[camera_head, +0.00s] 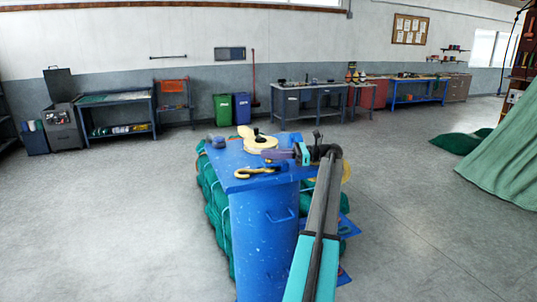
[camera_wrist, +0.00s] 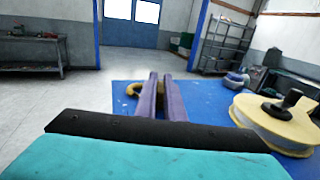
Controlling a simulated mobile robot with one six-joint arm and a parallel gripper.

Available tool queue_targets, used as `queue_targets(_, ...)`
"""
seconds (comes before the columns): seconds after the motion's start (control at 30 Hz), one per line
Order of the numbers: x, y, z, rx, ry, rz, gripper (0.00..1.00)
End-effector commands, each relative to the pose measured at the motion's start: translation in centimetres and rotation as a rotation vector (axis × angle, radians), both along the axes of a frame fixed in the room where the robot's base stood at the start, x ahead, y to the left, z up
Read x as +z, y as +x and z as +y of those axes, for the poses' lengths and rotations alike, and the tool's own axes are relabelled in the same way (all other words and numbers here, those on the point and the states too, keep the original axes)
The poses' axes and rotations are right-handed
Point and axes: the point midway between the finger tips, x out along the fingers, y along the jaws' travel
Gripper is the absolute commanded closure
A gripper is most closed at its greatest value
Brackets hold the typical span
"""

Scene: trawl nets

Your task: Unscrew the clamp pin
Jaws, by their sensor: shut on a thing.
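A yellow, curved clamp (camera_head: 255,172) lies at the near edge of a blue top (camera_head: 226,183). It also shows in the wrist view (camera_wrist: 132,89), just left of and partly behind my fingertips. My gripper (camera_head: 266,153) reaches in from the right, low over the blue top. In the wrist view its two purple fingers (camera_wrist: 161,85) are nearly together, with a narrow gap between them. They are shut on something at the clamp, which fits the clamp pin. The pin itself is hidden by the fingers, so its thread and seating cannot be seen.
A yellow spool-like disc (camera_wrist: 270,120) with a black knob lies right of my fingers in the wrist view. A grey-blue item (camera_wrist: 235,82) sits beyond it. Green netting (camera_head: 214,205) is beside the blue stand. Workbenches (camera_head: 305,100) line the back wall; the floor around is open.

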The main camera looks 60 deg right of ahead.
Motion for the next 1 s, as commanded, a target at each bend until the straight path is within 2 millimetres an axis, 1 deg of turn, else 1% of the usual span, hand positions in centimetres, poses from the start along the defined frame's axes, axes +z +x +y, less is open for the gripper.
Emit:
queue_targets(0.03, 0.08, 0.4, 0.05, 0.01, 0.0, 0.0, 1.0)
queue_targets(0.53, -0.04, 0.4, 0.22, 0.025, -0.001, 0.001, 1.0)
queue_targets(0.57, -0.04, 0.4, 0.22, 0.025, -0.001, 0.001, 0.88)
queue_targets(0.6, -0.05, 0.38, 0.23, 0.025, -0.001, 0.001, 0.81)
queue_targets(0.67, -0.05, 0.34, 0.2, 0.025, 0.0, 0.001, 0.73)
queue_targets(1.0, -0.06, 0.06, 0.03, 0.023, 0.0, 0.001, 0.73)
